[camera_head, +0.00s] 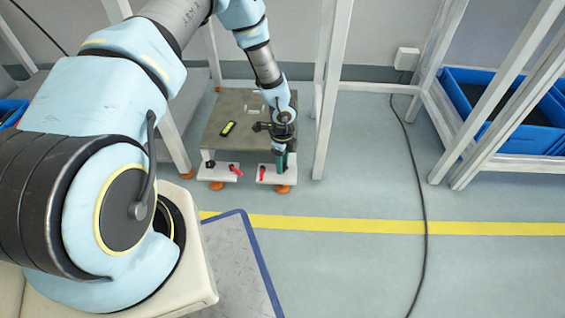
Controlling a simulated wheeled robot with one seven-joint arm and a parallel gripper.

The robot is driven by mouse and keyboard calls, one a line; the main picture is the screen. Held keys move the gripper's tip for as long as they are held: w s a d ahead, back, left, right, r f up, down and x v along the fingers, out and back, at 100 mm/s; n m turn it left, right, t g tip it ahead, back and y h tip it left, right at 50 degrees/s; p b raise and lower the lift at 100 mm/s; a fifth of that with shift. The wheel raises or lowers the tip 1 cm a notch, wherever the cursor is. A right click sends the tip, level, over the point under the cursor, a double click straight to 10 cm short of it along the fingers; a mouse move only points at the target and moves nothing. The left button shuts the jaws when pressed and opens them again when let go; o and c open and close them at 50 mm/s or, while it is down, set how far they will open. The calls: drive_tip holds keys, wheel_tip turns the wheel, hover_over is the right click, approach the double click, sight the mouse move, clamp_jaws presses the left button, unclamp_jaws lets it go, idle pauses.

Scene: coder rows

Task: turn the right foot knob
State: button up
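A low grey unit (222,128) stands on the floor between white frames. It has two white foot plates at its front, a left one (222,178) and a right one (271,180), with orange feet below. A black knob (210,164) and a red lever (235,169) show on the left plate. Another red lever (262,172) shows on the right plate. The right foot knob is hidden behind the fingers. I cannot tell whether the fingers touch it or are open.
White frame posts (330,100) rise close to the right of my gripper. A blue bin (508,108) sits on the right rack. A black cable (414,170) crosses the open floor, as does a yellow line (370,225).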

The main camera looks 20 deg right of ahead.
clamp_jaws()
drive_tip(key=shift+r+n+p, duration=0.15)
drive_tip(key=shift+n+p, duration=0.45)
drive_tip(key=shift+n, duration=0.6)
drive_tip(key=shift+n+p, duration=0.45)
drive_tip(key=shift+n, duration=0.95)
drive_tip(key=shift+o, duration=1.6)
unclamp_jaws()
wheel_tip(320, 180, up, 10)
drive_tip(key=p, duration=0.3)
drive_tip(key=shift+r+p, duration=0.25)
drive_tip(key=shift+p, duration=0.05)
